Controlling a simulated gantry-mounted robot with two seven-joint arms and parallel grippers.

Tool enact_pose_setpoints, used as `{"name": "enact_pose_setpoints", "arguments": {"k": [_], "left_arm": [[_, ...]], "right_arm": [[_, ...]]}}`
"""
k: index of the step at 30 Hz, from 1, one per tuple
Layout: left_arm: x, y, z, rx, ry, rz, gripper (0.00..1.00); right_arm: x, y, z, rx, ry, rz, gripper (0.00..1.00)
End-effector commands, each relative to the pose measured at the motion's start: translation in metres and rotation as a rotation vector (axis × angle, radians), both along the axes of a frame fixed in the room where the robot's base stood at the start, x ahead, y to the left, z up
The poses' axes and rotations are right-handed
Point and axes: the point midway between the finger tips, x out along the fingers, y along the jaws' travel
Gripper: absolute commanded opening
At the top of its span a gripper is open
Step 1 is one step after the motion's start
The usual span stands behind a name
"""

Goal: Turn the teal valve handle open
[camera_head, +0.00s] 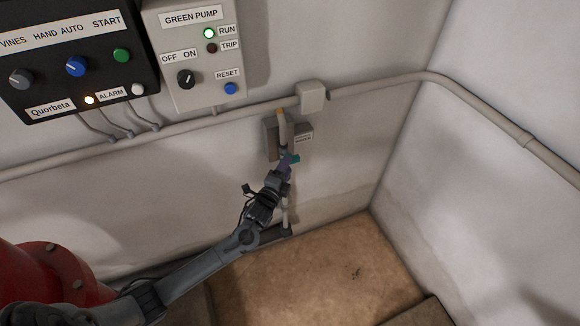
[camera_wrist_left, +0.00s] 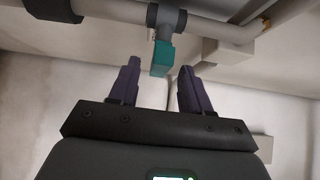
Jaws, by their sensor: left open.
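The teal valve handle (camera_wrist_left: 162,57) hangs from a grey valve body (camera_wrist_left: 166,17) on a light pipe in the left wrist view. It lies ahead of and between the two purple fingers of my left gripper (camera_wrist_left: 159,85), which are apart with nothing between their tips. In the head view the teal handle (camera_head: 294,158) is a small patch just beyond my left gripper (camera_head: 286,162) at the wall. The gripper covers part of the valve there. Whether a finger touches the handle is not clear. My right gripper does not show.
A grey pump box (camera_head: 195,60) and a black control panel (camera_head: 75,60) are on the wall at upper left. A conduit (camera_head: 375,86) runs along the wall through a junction box (camera_head: 312,96). A red round body (camera_head: 50,275) stands at lower left. The brown floor (camera_head: 320,285) is mostly clear.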

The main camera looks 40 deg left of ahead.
Motion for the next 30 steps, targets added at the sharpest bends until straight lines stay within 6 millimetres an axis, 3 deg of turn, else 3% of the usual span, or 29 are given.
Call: {"name": "enact_pose_setpoints", "arguments": {"k": [1, 7, 22, 23, 30], "left_arm": [[0.008, 0.002, -0.005, 0.001, -0.003, 0.0, 0.48], [0.028, 0.008, -0.003, 0.0, -0.001, 0.0, 0.48], [0.038, 0.011, 0.0, 0.0, 0.001, 0.0, 0.48], [0.038, 0.011, 0.0, 0.0, 0.001, 0.0, 0.46], [0.038, 0.011, 0.0, 0.0, 0.001, 0.0, 0.1]], "right_arm": [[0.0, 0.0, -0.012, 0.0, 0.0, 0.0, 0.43], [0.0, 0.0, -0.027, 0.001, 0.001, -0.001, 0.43], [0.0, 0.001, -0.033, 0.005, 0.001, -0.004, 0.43], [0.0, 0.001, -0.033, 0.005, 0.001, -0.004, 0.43], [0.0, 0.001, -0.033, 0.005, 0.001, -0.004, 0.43]]}}
